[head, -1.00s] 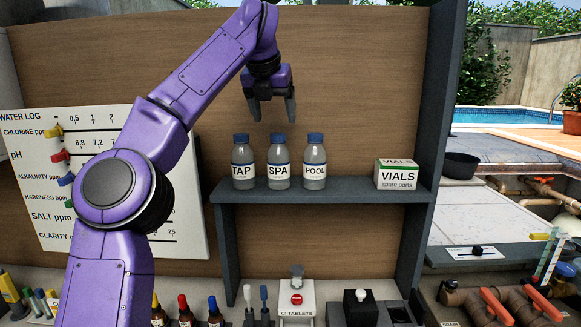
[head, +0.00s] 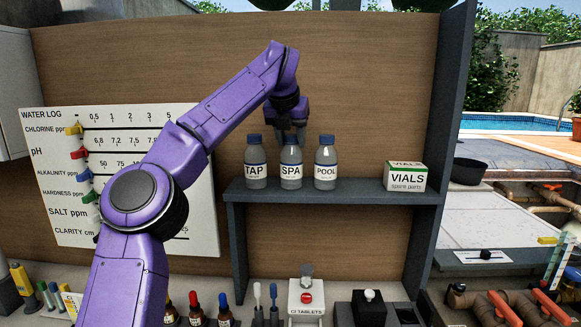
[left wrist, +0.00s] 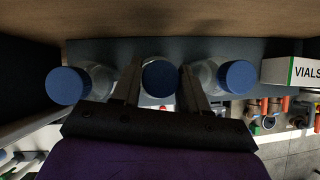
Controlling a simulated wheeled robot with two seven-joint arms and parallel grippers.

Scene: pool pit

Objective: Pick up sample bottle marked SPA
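The sample bottle marked SPA (head: 291,170) stands upright on the shelf between the TAP bottle (head: 255,170) and the POOL bottle (head: 325,170). All three are clear with blue caps. My left gripper (head: 291,139) points down over the SPA bottle, its fingers at the height of the cap. In the left wrist view, the SPA bottle's blue cap (left wrist: 160,78) lies between the two fingers, which are apart and close to its sides. I cannot tell whether they touch it. The neighbouring caps are outside the fingers. My right gripper is not in view.
The grey shelf (head: 350,197) also bears a VIALS box (head: 405,176) at its right end. A wooden back panel (head: 360,70) stands close behind. A water log board (head: 120,215) hangs at left. Dropper bottles (head: 195,308) and a tablets dispenser (head: 306,297) are below.

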